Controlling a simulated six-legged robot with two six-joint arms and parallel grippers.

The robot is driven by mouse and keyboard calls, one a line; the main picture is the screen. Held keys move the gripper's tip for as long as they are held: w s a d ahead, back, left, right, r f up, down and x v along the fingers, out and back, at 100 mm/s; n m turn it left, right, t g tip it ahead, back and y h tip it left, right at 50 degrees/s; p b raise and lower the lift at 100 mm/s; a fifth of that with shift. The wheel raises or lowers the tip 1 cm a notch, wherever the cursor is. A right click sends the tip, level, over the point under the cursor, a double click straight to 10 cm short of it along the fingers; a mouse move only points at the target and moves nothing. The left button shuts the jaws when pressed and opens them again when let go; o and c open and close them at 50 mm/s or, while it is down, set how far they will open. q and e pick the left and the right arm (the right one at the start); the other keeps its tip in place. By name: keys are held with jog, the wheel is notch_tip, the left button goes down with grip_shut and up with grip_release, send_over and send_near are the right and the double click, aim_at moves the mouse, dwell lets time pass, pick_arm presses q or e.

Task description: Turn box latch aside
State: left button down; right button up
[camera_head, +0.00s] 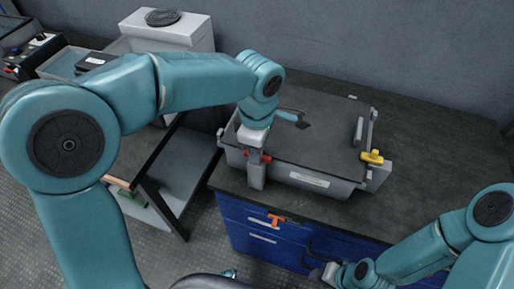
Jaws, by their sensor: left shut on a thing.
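A grey box (300,177) with a dark flat lid (318,130) stands on the dark bench top. A red latch (265,158) is at its front left corner, by a grey upright block (257,174). A yellow latch (372,157) is at its right corner. My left gripper (256,151) comes down from above at the red latch and is shut on it; its fingertips are partly hidden. My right gripper (328,276) is low at the bottom right, in front of the blue drawers and away from the box. Its jaws are too small to tell.
Blue drawers (248,222) with an orange-red piece (275,219) on the front are under the bench. A white box (168,35) stands behind my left arm. An open grey shelf (180,170) is left of the bench. Bench top right of the box is clear.

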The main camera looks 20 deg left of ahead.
pick_arm(q)
jog(key=c, duration=1.2)
grip_release()
jog(key=shift+w+r, duration=0.1)
jog(key=shift+r, duration=0.1)
jog(key=shift+o, duration=0.3)
jog(key=shift+d, duration=0.1)
jog(key=shift+f, duration=0.1)
notch_tip(320, 180, up, 16)
jog(key=p, duration=0.3)
jog(key=shift+r, duration=0.2)
